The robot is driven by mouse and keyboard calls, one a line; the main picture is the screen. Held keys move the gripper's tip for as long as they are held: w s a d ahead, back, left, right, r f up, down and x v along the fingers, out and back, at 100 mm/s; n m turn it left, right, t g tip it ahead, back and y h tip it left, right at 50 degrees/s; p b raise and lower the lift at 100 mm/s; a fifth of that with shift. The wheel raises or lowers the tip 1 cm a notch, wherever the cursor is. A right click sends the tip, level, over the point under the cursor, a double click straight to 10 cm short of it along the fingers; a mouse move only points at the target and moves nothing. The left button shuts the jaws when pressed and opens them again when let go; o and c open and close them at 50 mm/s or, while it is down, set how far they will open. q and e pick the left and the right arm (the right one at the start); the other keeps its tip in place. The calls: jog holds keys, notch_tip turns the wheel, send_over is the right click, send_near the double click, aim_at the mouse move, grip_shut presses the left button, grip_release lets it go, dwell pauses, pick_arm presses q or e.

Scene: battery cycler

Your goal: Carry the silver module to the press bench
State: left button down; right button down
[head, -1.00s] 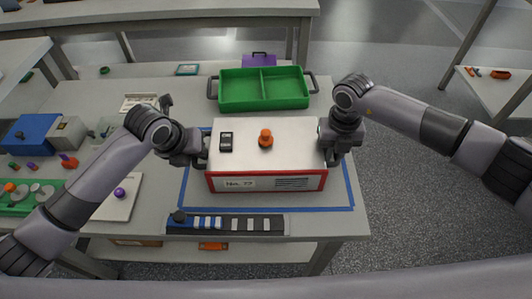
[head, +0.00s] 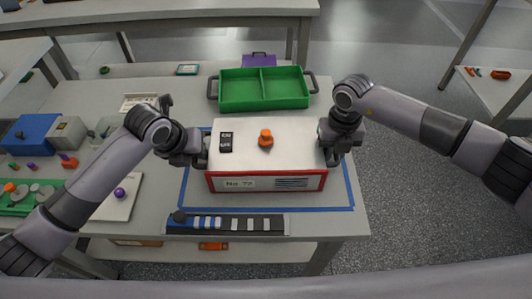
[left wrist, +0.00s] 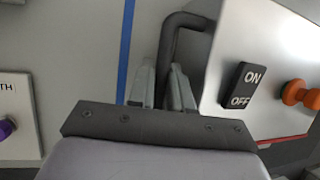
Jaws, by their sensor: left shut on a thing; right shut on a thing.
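The silver module (head: 290,135) is a box with a silver top, a red-edged front labelled "No. 72", a black ON/OFF switch and an orange knob. It sits inside a blue tape outline on the grey bench (head: 345,222). My left gripper (head: 203,160) is shut on the module's left handle, a dark bar that shows between the fingers in the left wrist view (left wrist: 176,62). My right gripper (head: 328,155) is shut at the module's right side; the handle there is mostly hidden by the gripper. I cannot tell which bench is the press bench.
A green two-part tray (head: 285,106) stands just behind the module. A black strip with white and blue pieces (head: 226,224) lies along the front edge. A blue device (head: 35,133) and a white board with a purple knob (head: 121,198) are at left. Open floor lies to the right.

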jog(key=shift+w+d, duration=0.1)
dwell(0.5)
pick_arm(q)
jog(key=shift+r, duration=0.25)
pick_arm(e)
jog(key=shift+r, duration=0.2)
